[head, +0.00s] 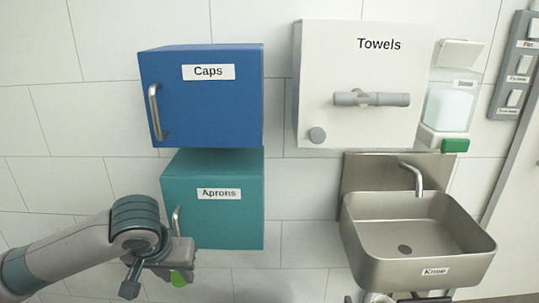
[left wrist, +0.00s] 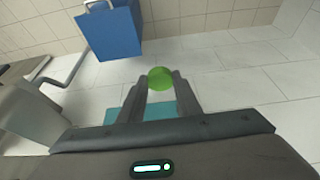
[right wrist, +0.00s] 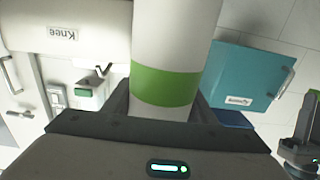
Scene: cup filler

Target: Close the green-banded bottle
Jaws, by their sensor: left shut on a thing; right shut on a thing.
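A small round green piece, probably the cap (left wrist: 161,78), is pinched between the fingertips of my left gripper (left wrist: 160,86). In the head view the left gripper (head: 176,262) is at the lower left, in front of the teal Aprons cabinet, with the green piece (head: 180,279) below its tip. The white bottle with a green band (right wrist: 165,88) shows large in the right wrist view. My right gripper (right wrist: 164,100) is shut around it at the band. The bottle's ends lie out of that view, so its mouth is hidden. The right gripper and bottle are not in the head view.
A blue Caps cabinet (head: 205,105) and the teal Aprons cabinet (head: 230,215) hang on the tiled wall. A Towels box (head: 350,65), a soap dispenser (head: 449,105), a steel sink (head: 415,225) and a switch panel (head: 512,75) are to the right. All cabinet doors look closed.

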